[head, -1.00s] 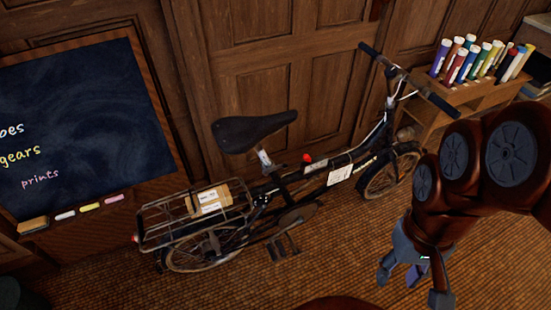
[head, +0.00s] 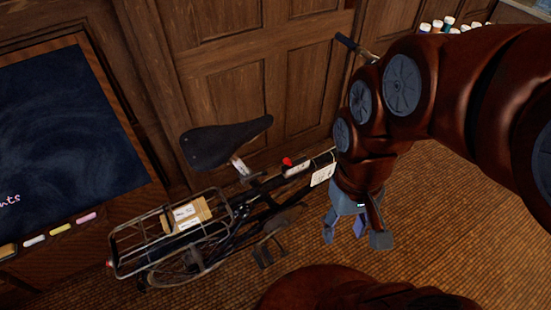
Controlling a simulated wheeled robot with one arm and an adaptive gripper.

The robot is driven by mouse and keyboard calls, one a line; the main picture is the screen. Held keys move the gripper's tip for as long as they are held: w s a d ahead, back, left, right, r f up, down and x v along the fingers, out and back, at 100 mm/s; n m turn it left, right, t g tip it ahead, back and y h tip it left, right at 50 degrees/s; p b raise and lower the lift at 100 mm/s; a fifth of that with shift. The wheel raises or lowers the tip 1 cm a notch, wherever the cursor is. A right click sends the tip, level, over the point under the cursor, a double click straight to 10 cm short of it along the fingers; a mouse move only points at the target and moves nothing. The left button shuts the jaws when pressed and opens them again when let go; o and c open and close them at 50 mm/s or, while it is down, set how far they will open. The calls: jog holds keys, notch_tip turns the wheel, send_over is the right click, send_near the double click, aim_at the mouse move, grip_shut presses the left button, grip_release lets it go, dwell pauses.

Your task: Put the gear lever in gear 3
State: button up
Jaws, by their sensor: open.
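A small red knob (head: 287,161), which looks like the top of the gear lever, stands on the frame of a dark bicycle (head: 195,246) in the head view. A pale label plate (head: 298,168) is just beside it. The gear marks are too small to read, so I cannot tell which gear the lever is in. My gripper (head: 355,233) is open, with its fingers apart and pointing down. It is to the right of the knob and lower in the picture, apart from it. My arm hides the front of the bicycle.
The bicycle's saddle (head: 227,142) is up and left of the knob. A rear rack (head: 122,262) holds a cardboard parcel (head: 187,215). A wooden panelled wall (head: 225,90) is close behind. A blackboard (head: 60,150) is on the left. The woven floor (head: 450,215) at right is clear.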

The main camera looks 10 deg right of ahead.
jog(key=w+a+f+m+y+b, duration=0.4)
jog(key=w+f+b, duration=0.35)
jog(key=w, duration=0.25)
jog(key=w+a+f+m+y+b, duration=0.3)
jog(key=w+f+b, duration=0.3)
jog(key=w+b, duration=0.3)
jog(key=m+t+y+b, duration=0.6)
jog(key=m+b, duration=0.5)
jog(key=b, duration=0.5)
send_near(290, 161)
jog(key=shift+x, duration=5.5)
jog(key=shift+w+d+f, duration=0.1)
jog(key=shift+f, duration=0.05)
grip_shut()
